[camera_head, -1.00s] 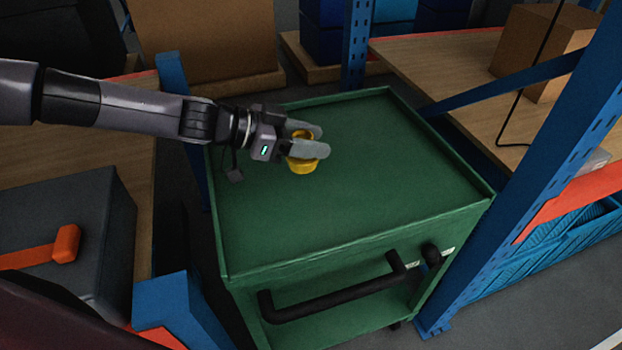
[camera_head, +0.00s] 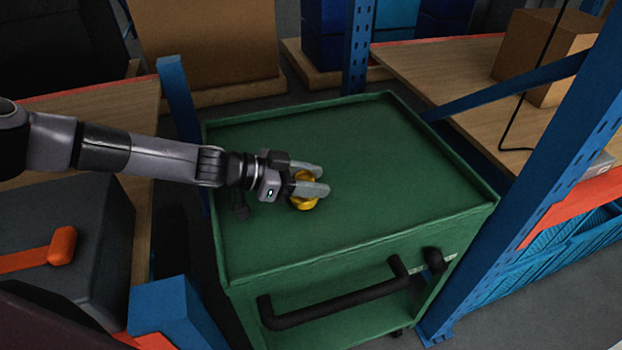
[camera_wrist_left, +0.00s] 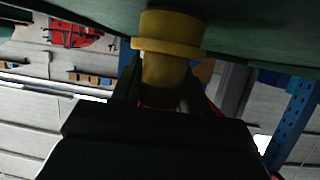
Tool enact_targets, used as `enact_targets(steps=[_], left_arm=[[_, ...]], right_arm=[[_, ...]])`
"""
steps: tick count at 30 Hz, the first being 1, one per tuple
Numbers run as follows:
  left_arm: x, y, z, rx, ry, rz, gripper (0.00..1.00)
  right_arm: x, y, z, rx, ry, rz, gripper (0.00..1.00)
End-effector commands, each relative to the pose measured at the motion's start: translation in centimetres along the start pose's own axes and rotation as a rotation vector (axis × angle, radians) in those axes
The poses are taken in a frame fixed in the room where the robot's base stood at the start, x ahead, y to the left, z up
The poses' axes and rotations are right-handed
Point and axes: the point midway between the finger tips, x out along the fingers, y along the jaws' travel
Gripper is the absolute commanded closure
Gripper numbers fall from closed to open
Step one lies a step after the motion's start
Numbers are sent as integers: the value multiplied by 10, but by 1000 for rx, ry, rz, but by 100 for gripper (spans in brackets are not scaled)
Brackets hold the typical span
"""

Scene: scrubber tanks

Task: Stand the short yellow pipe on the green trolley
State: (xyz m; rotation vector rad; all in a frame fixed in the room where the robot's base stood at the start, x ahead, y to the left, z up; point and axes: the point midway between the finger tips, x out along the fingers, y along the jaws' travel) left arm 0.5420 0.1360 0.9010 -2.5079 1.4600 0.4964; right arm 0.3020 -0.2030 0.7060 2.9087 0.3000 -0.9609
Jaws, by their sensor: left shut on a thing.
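The short yellow pipe (camera_head: 303,203) is held between the fingers of my left gripper (camera_head: 308,183), over the left-middle part of the green trolley's top (camera_head: 390,160). In the left wrist view the pipe (camera_wrist_left: 170,48) shows a wider collar and sits between the two fingers (camera_wrist_left: 160,92). Its end is close to the green surface (camera_wrist_left: 240,25); I cannot tell for sure whether it touches. The pipe looks about upright. The fingers hide part of it in the head view. My right gripper is not in view.
A blue rack post (camera_head: 545,180) stands right of the trolley, with a brace (camera_head: 500,88) near its far right corner. The trolley has a raised rim and a black handle (camera_head: 335,303). A grey case with an orange-headed hammer (camera_head: 62,246) is at left. Most of the trolley top is clear.

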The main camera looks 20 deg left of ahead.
Motion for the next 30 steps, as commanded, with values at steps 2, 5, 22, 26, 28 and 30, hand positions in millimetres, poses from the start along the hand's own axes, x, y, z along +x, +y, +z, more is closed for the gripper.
enact_targets(steps=[2,5,22,26,28,30], left_arm=[[1,0,2,0,0,0,86],[1,0,2,0,0,0,40],[-21,-1,-1,0,0,-3,30],[-47,-2,-2,0,0,-5,30],[-61,-2,-2,0,1,-4,30],[-75,-2,-2,0,0,-5,30]], right_arm=[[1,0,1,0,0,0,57],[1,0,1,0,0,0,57],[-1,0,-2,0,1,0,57],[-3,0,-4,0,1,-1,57],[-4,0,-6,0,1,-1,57],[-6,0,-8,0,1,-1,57]])
